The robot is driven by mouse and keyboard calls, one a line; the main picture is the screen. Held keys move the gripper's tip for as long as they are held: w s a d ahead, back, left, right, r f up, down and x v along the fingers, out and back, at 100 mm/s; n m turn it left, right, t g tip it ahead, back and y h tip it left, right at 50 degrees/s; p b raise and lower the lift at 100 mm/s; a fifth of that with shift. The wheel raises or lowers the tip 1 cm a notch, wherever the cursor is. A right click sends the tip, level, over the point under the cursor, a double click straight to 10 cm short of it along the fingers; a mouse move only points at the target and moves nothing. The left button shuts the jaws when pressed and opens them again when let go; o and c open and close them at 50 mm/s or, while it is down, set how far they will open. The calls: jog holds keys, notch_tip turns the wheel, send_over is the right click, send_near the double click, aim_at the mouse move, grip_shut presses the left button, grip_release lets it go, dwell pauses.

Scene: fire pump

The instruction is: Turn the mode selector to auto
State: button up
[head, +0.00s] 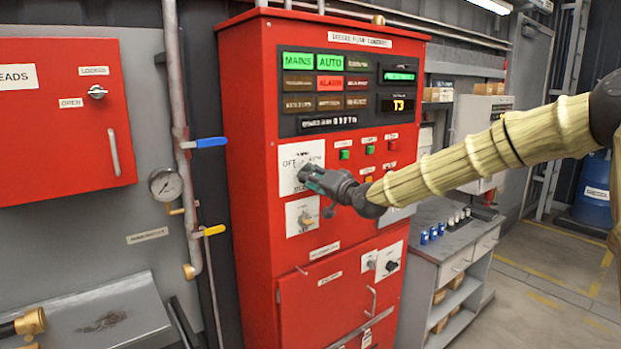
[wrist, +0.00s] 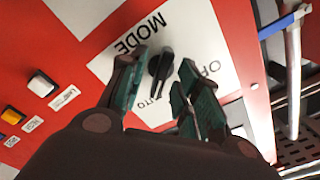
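The mode selector (wrist: 161,66) is a black knob on a white plate (wrist: 183,25) marked MODE and OFF. Part of a third label, reading "UTO", shows by the knob's narrow lower end, which points toward it. My gripper (wrist: 161,63) is open, with one finger on each side of the knob. The fingers look apart from the knob, but I cannot tell how close in depth. In the head view, the white plate (head: 287,158) is on the red cabinet (head: 250,150), and my gripper (head: 308,178) is in front of it, hiding the knob.
On the display panel (head: 345,119), the AUTO tile (head: 330,63) is lit green. Several small buttons (head: 369,149) sit right of the plate. A second selector (head: 306,218) is below. A pipe with a blue-handled valve (head: 209,142) stands left. A grey workbench (head: 440,240) stands right.

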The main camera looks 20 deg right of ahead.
jog(key=v, duration=1.1)
jog(key=shift+d, duration=0.1)
jog(key=s+a+f+n+g+h, duration=0.1)
jog(key=s+a+f+g, duration=0.3)
jog(key=f, duration=1)
jog(key=s+a+f+g+h, duration=0.15)
jog(key=s+f, duration=0.35)
jog(key=f, duration=0.8)
jog(key=s+a+f+n+g, duration=0.1)
jog(key=s+a+f+g, duration=0.3)
jog(key=f, duration=1)
jog(key=s+f+n+g+h, duration=0.1)
jog(key=s+f+g+h, duration=0.15)
jog(key=s+f, duration=1.5)
jog(key=s+f+n+g, duration=0.1)
jog(key=s+f+g, duration=0.1)
jog(key=s, duration=0.9)
jog(key=s+f+n+g+h, duration=0.1)
jog(key=s+f+g, duration=0.2)
jog(key=s, duration=0.7)
jog(key=shift+s+d+f+n, duration=0.25)
jog(key=shift+s+d+n, duration=0.05)
jog(key=shift+s+d, duration=0.15)
